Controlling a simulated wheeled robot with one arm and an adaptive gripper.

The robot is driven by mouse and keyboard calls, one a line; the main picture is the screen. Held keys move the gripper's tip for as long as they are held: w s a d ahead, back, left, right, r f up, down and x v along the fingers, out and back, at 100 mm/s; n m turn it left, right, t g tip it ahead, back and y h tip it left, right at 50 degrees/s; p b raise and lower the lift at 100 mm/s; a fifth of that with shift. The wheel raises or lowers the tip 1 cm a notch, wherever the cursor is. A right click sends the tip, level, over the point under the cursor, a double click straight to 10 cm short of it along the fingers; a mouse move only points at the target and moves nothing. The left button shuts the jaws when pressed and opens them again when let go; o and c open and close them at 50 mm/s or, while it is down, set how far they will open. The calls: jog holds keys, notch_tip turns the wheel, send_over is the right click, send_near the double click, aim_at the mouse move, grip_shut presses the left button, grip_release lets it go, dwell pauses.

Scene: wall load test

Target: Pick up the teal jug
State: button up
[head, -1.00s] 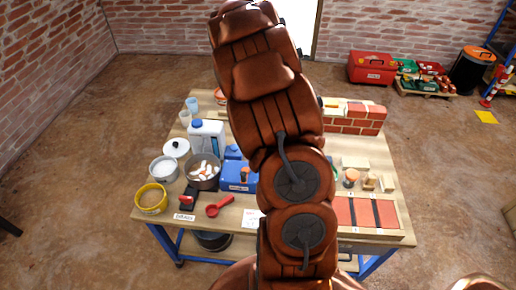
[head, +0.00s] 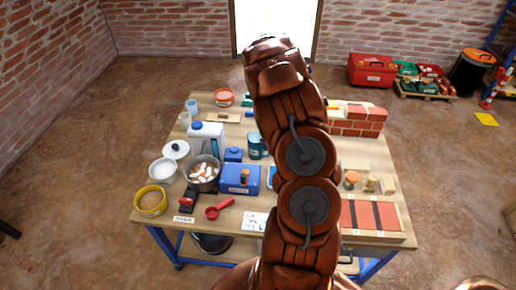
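A teal jug (head: 255,146) stands on the workbench, in the middle just left of my arm. Its right side is close to the arm's outline and may be partly covered by it. My copper-coloured arm rises through the middle of the head view and reaches over the bench towards the back. My gripper is not visible; the arm's own links hide its far end.
The workbench (head: 230,218) is crowded. Left of the jug are a white container (head: 207,140), a pot (head: 201,173) and a blue box (head: 240,179). An orange tub (head: 224,97) stands behind. A brick wall piece (head: 358,118) stands at right.

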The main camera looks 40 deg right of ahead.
aim_at(260, 149)
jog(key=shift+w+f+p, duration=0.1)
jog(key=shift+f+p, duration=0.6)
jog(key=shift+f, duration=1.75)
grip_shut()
